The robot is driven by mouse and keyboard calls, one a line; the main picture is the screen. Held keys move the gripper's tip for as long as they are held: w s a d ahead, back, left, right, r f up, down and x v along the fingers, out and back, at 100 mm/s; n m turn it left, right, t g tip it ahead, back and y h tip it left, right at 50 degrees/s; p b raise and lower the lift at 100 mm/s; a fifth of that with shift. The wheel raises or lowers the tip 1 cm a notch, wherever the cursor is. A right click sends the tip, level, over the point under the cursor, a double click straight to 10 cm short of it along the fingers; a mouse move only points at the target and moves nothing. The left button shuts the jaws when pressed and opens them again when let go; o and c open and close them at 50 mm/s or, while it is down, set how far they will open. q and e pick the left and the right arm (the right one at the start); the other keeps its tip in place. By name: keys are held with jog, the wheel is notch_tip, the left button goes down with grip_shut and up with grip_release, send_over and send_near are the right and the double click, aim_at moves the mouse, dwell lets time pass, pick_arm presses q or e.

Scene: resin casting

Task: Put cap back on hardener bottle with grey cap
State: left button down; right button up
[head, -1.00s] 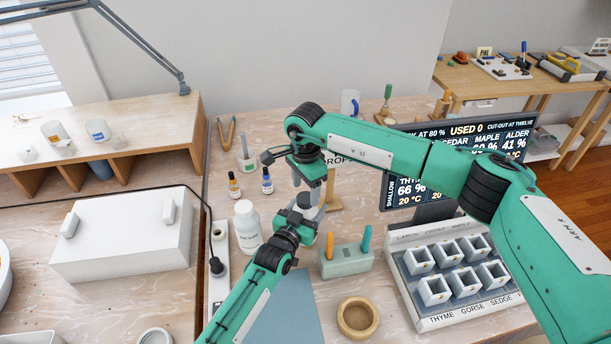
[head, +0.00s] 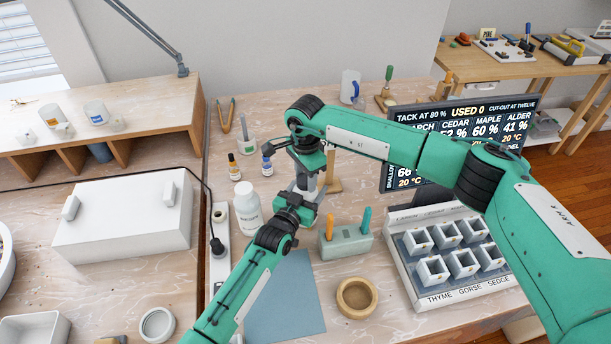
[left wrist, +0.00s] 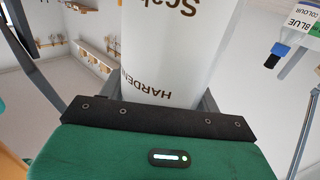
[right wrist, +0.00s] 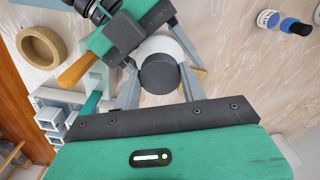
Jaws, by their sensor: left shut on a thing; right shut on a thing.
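My left gripper (left wrist: 170,100) is shut on the white hardener bottle (left wrist: 172,50), whose printed label fills the left wrist view. My right gripper (right wrist: 160,80) is shut on the dark grey cap (right wrist: 158,75). In the right wrist view the cap lies over the top of the white bottle (right wrist: 167,44). Whether the cap is seated or just above the neck I cannot tell. In the head view my right gripper (head: 306,176) is directly above my left gripper (head: 294,208), and the two mostly hide the bottle and cap.
A second white bottle (head: 248,210) stands just left of my grippers. Small orange (head: 234,168) and blue (head: 267,166) colour bottles stand behind. A tool block (head: 346,243), a wooden ring-shaped bowl (head: 357,298) and a mould tray (head: 425,299) lie to the right. A blue-grey mat (head: 285,305) is in front.

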jog(key=m, duration=0.4)
jog(key=shift+m, duration=0.4)
jog(key=o, duration=1.1)
jog(key=shift+r, duration=2.25)
jog(key=shift+c, duration=0.2)
notch_tip(320, 180, up, 3)
jog(key=n, duration=0.5)
jog(key=shift+r, duration=0.2)
jog(key=shift+f, duration=0.1)
